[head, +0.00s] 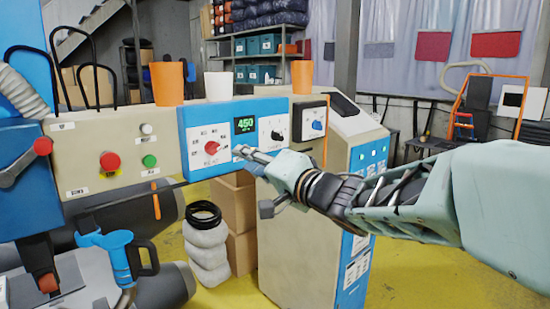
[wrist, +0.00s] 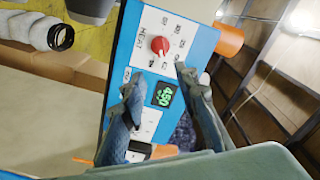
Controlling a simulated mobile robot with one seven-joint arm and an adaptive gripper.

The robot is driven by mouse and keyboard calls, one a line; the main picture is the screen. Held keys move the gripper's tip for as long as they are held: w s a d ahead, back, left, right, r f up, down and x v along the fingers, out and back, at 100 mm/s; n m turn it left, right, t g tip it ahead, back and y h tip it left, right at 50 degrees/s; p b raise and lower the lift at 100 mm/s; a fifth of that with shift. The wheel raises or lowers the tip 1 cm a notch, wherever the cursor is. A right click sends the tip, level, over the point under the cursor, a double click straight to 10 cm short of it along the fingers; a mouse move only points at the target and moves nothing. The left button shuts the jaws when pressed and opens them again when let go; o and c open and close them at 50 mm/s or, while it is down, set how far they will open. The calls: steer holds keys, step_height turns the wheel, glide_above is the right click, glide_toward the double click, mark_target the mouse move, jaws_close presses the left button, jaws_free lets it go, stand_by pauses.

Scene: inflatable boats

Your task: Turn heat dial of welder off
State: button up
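The welder's blue control panel (head: 222,120) carries a red dial (head: 211,147) on a white plate, left of a green display (head: 244,125) that reads 450. In the wrist view the red dial (wrist: 160,45) has a HEAT label beside it and marks around it. Its pointer setting is too small to read surely. My gripper (head: 238,149) is in front of the panel, right of the red dial. In the wrist view my gripper (wrist: 156,73) is open and empty, with the display (wrist: 163,94) showing between its fingers and the dial beyond the fingertips.
A black dial (head: 278,134) and a blue dial (head: 317,126) lie farther right. The beige panel at left has a red button (head: 110,162) and a green button (head: 150,161). Orange cups (head: 167,84) and a white cup (head: 218,86) stand on top. Cardboard boxes (head: 235,205) stand below.

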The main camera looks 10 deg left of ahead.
mark_target(216, 151)
steer(key=x, duration=1.1)
steer(key=shift+s+a+f, duration=0.2)
steer(key=shift+s+a, duration=0.15)
steer(key=shift+a, duration=0.05)
steer(key=shift+c, duration=0.5)
jaws_close()
